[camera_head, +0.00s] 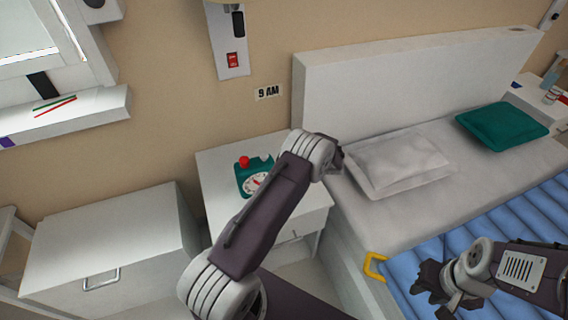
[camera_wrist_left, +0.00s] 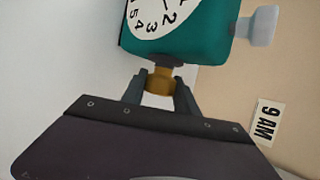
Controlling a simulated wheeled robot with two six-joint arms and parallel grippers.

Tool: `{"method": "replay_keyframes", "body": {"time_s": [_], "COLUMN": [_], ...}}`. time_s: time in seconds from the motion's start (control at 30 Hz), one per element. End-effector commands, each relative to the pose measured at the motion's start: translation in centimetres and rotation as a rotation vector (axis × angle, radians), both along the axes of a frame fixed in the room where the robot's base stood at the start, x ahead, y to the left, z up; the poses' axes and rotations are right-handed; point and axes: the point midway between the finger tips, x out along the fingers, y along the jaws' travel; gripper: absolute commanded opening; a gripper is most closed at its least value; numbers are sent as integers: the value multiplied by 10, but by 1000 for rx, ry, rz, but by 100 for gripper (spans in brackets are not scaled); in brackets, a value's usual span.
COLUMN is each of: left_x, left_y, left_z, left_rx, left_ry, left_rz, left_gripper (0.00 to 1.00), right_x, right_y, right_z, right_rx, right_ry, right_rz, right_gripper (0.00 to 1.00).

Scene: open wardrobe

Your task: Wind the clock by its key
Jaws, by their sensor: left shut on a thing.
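The teal clock (camera_head: 244,187) stands on the white bedside cabinet, with a white face and a red knob on top. In the left wrist view the clock (camera_wrist_left: 205,48) fills the top, part of its numbered face cut off. A pale knob (camera_wrist_left: 260,26) sticks out at its right. A brass-coloured key (camera_wrist_left: 158,82) juts from the clock's near side. My left gripper (camera_wrist_left: 160,92) is shut on the key, a finger on each side. In the head view my left arm hides this gripper. My right gripper (camera_head: 435,289) is over the bed, away from the clock; its jaw gap is unclear.
The bedside cabinet (camera_head: 222,160) stands between a white chest (camera_head: 110,235) and the bed with pillows (camera_head: 395,163). A "9 AM" sign (camera_head: 268,92) is on the wall behind.

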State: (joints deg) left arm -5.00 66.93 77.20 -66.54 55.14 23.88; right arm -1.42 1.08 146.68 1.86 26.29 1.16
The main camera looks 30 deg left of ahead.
Motion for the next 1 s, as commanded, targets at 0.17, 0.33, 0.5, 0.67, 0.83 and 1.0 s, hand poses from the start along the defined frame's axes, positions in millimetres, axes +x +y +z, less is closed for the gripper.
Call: {"method": "replay_keyframes", "body": {"time_s": [0.17, 0.33, 0.5, 0.67, 0.83, 1.0], "left_x": [1, 1, 1, 1, 0, 0], "left_y": [1, 1, 2, 1, 1, 1], "left_z": [4, 1, -1, -1, -1, 0], "left_rx": [-125, -232, -318, -378, -417, -435], "left_ry": [99, 191, 267, 321, 358, 376], "left_rz": [4, 4, 4, 3, 1, 2], "left_gripper": [0, 0, 0, 0, 0, 0], "right_x": [0, 0, 0, 0, 0, 0], "right_y": [0, 0, 0, 0, 0, 0], "right_z": [17, 20, 15, 11, 8, 7], "right_rx": [0, 0, 0, 0, 0, 0], "right_ry": [0, 0, 0, 0, 0, 0], "right_rz": [0, 0, 0, 0, 0, 0], "right_gripper": [31, 31, 31, 31, 31, 31]}}
